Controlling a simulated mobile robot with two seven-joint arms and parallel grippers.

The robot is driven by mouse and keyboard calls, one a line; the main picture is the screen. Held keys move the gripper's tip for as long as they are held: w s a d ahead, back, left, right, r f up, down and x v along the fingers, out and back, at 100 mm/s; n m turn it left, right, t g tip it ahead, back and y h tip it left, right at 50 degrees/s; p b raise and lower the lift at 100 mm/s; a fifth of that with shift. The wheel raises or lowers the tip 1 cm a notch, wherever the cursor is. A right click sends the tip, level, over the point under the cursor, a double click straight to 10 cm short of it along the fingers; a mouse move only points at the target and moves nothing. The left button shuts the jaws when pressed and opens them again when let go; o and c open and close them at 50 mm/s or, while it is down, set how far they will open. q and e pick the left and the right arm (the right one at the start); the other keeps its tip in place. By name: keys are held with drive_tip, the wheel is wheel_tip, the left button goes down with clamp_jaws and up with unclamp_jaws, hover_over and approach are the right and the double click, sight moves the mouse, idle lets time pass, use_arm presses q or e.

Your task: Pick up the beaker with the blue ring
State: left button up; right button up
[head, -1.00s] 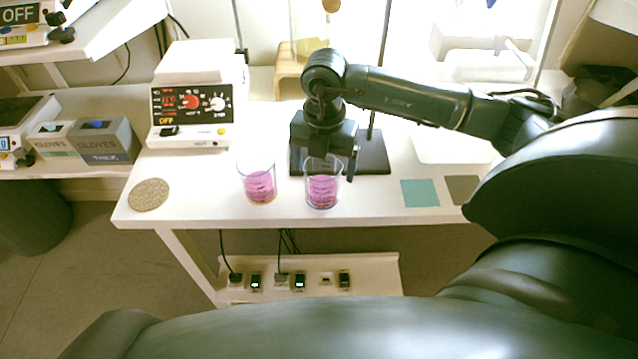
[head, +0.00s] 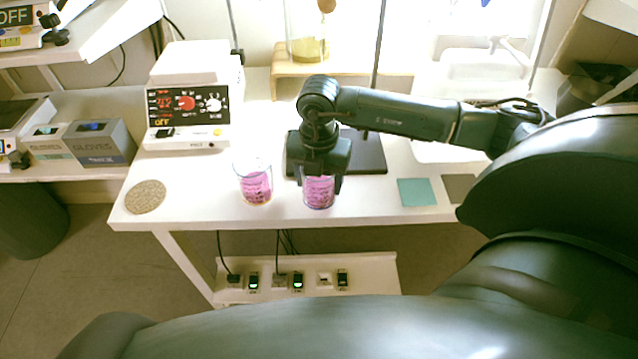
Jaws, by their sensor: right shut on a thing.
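Two clear beakers with pink contents stand side by side near the front edge of the white table. The right beaker (head: 319,196) has a bluish ring at its base. My right gripper (head: 318,181) is down over it from above and shut on it, hiding its upper part. The beaker is upright and appears to be at table level; I cannot tell if it is lifted. The left beaker (head: 256,187) has a yellowish ring at its base and stands free, a little left of the gripper. My left gripper is not in view.
A hot plate device (head: 188,105) stands behind left. A round cork mat (head: 146,197) lies at the table's left end. A teal square (head: 416,192) and a grey square (head: 459,188) lie at right. A stand with a dark base (head: 366,158) is close behind the gripper.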

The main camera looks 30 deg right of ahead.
drive_tip(key=c, duration=0.4)
drive_tip(key=shift+o, duration=0.2)
drive_tip(key=shift+r, duration=0.1)
